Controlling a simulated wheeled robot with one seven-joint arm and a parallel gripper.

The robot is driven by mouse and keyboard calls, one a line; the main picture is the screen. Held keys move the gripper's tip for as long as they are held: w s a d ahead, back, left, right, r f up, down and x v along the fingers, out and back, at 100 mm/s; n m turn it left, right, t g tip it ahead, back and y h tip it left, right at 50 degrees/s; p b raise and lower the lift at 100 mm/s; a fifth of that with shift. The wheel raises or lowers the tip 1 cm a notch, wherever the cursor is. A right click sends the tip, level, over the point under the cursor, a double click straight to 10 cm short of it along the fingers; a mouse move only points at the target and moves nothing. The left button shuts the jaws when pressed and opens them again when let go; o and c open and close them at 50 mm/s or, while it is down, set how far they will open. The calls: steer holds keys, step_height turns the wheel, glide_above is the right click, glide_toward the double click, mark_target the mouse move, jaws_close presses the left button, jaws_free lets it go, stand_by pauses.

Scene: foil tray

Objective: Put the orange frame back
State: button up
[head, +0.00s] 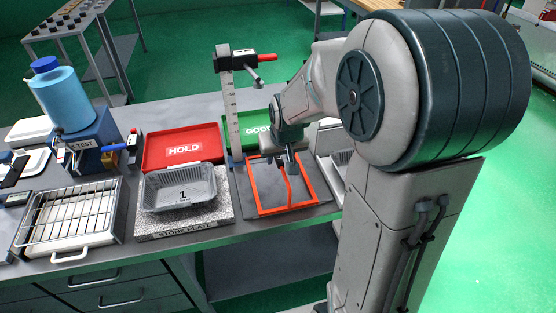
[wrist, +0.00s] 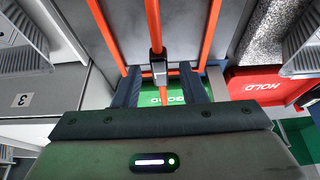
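The orange frame (head: 252,187) lies at the right part of the bench, over a grey surface, with a bar down its middle. Its far edge is partly hidden by my gripper (head: 291,168). In the wrist view the frame's right bar (wrist: 210,35), left bar and middle bar run away from my gripper (wrist: 160,88). My two fingers stand apart, one on each side of the middle bar. A small grey and black piece sits on that bar just ahead of the fingers. I see no finger touching the bar.
A foil tray marked 1 (head: 180,188) sits on the stone plate (head: 152,226), left of the frame. Behind are the red HOLD tray (head: 160,138), the green GOOD tray (head: 233,150) and an upright ruled post (head: 230,105). A wire rack (head: 68,217) stands far left.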

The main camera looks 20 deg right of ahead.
steer(key=v, duration=0.8)
steer(key=s+f+g, duration=0.1)
steer(key=s, duration=1.6)
steer(key=shift+a+f+g, duration=0.15)
steer(key=shift+a+g, duration=0.05)
steer(key=shift+g, duration=0.1)
